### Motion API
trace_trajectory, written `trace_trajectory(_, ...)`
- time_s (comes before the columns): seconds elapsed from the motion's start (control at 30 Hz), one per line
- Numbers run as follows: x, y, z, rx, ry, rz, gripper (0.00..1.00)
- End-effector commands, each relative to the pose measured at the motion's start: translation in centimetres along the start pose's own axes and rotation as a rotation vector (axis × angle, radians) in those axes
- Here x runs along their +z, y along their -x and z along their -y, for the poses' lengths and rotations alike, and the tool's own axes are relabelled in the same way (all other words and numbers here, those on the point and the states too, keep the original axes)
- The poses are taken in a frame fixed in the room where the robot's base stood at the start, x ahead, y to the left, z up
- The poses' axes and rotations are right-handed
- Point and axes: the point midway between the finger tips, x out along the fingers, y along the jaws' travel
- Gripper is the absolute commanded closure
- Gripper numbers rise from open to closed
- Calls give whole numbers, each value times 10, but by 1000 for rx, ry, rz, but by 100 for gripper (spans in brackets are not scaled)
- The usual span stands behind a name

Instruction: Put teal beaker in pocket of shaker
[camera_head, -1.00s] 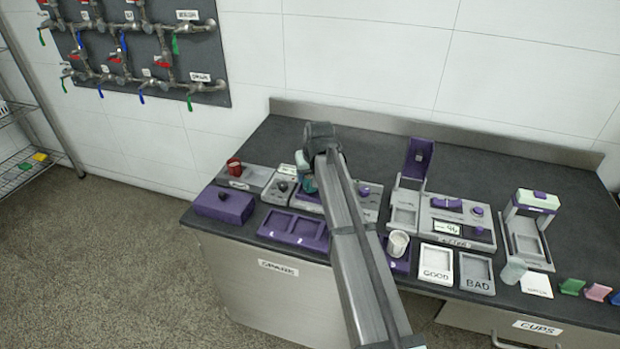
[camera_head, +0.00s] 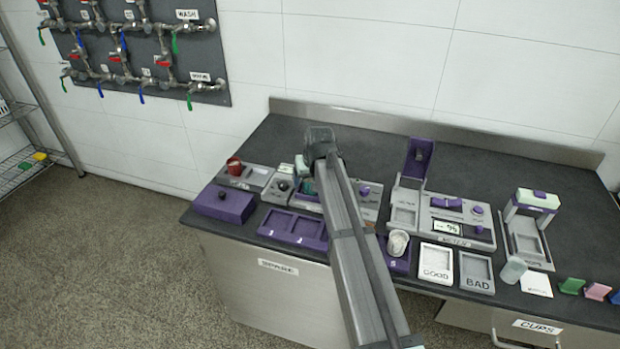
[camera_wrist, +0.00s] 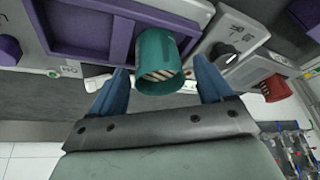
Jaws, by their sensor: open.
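The teal beaker (camera_wrist: 158,62) is between my open fingers in the wrist view, with its open mouth toward the camera and pale stripes showing inside. My gripper (camera_wrist: 161,75) has one blue finger on each side of it, with small gaps visible. Behind the beaker is a purple recessed pocket (camera_wrist: 85,28) on a grey unit, which looks like the shaker. The beaker overlaps the pocket's end; I cannot tell how deep it sits. In the head view a little of the teal beaker (camera_head: 309,187) shows beside my arm, which hides much of the unit.
A purple tray (camera_head: 292,230) lies in front. A white cup (camera_head: 398,242) and a meter unit (camera_head: 457,222) are to the right. The rear counter is clear.

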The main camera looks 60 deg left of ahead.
Motion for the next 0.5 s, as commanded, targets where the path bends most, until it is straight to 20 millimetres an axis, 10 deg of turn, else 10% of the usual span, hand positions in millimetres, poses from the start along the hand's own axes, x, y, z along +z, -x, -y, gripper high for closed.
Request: trace_trajectory(0.5, 0, 64, 0, 0, -1, -3, 20)
